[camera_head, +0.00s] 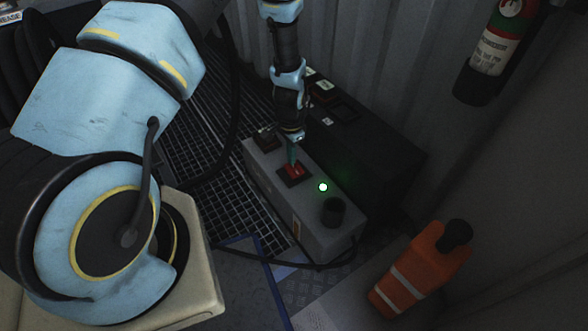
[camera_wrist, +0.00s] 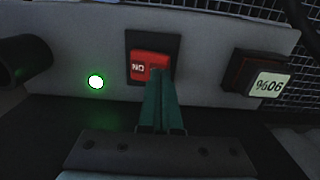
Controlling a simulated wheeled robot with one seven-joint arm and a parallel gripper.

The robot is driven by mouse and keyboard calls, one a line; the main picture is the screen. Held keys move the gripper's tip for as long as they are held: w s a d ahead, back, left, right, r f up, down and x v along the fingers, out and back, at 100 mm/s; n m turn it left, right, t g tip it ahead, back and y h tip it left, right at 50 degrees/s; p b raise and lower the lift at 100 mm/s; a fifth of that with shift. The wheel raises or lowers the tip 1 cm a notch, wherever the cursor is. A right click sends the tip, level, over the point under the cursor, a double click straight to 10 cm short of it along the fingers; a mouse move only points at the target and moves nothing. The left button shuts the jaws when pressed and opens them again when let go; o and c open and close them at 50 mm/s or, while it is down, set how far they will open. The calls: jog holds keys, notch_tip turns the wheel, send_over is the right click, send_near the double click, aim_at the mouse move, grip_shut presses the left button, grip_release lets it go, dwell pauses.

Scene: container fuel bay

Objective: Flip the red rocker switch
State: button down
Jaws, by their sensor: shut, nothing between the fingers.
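The red rocker switch (camera_head: 294,172) sits in a dark frame on top of a grey control box (camera_head: 262,185). In the wrist view the red rocker switch (camera_wrist: 140,66) shows white lettering, seen upside down, on its left part. My gripper (camera_head: 293,160) points down at the switch. In the wrist view the green fingers of my gripper (camera_wrist: 157,72) are together, with nothing between them. Their tips overlap the right part of the rocker and look at or very near its surface; I cannot tell if they press it. The fingers hide some of that side.
A lit green lamp (camera_head: 323,187) and a black round knob (camera_head: 333,211) are on the same box. A second dark switch (camera_wrist: 245,72) with a label (camera_wrist: 269,85) is on the other side.

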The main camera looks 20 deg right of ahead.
jog(key=shift+f+b, duration=0.3)
jog(key=shift+f, duration=0.3)
jog(key=shift+r, duration=0.1)
dwell(0.3)
jog(key=shift+r+p, duration=2.8)
jog(key=shift+r, duration=0.65)
